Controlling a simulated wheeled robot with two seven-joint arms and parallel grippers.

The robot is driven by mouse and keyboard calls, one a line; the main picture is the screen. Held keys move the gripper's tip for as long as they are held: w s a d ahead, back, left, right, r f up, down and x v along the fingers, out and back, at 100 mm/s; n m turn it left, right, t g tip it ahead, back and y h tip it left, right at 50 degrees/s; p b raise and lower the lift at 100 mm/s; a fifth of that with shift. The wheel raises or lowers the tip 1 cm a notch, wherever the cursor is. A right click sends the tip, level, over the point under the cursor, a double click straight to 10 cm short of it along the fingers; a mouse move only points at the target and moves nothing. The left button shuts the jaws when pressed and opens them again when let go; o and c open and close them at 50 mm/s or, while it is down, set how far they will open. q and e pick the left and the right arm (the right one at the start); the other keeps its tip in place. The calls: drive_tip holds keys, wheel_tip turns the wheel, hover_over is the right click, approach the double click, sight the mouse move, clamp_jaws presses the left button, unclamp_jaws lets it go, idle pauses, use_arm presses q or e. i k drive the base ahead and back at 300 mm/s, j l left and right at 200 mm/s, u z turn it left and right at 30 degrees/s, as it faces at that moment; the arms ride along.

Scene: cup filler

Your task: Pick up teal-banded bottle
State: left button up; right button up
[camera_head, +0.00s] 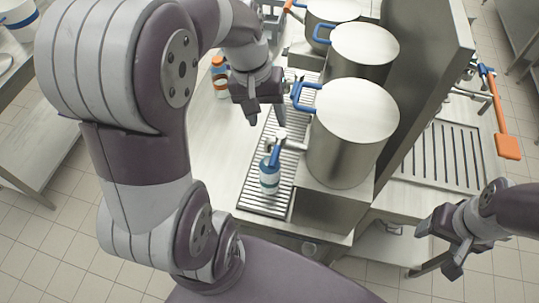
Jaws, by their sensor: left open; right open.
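A white bottle with a teal band (269,180) stands upright on the slatted drip tray (251,199), under a tap with a blue lever (276,153). My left gripper (264,114) is open and empty. It points down over the tray, behind the bottle and apart from it. My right gripper (438,250) is open and empty at the lower right, beyond the counter's right side and far from the bottle.
Several large steel pots (353,150) with blue-handled taps line the right of the tray. An orange-banded bottle (219,75) stands on the counter behind my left arm. A steel panel (418,75) rises behind the pots. The counter left of the tray (225,160) is clear.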

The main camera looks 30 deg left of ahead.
sight(270, 180)
drive_tip(key=k+u, duration=0.1)
drive_tip(key=k, duration=0.3)
drive_tip(key=i+l+u, duration=0.2)
drive_tip(key=u, duration=0.15)
drive_tip(key=i+l+u, duration=0.1)
drive_tip(key=l+u, duration=0.2)
drive_tip(key=i+l+u, duration=0.15)
drive_tip(key=l+u, duration=0.2)
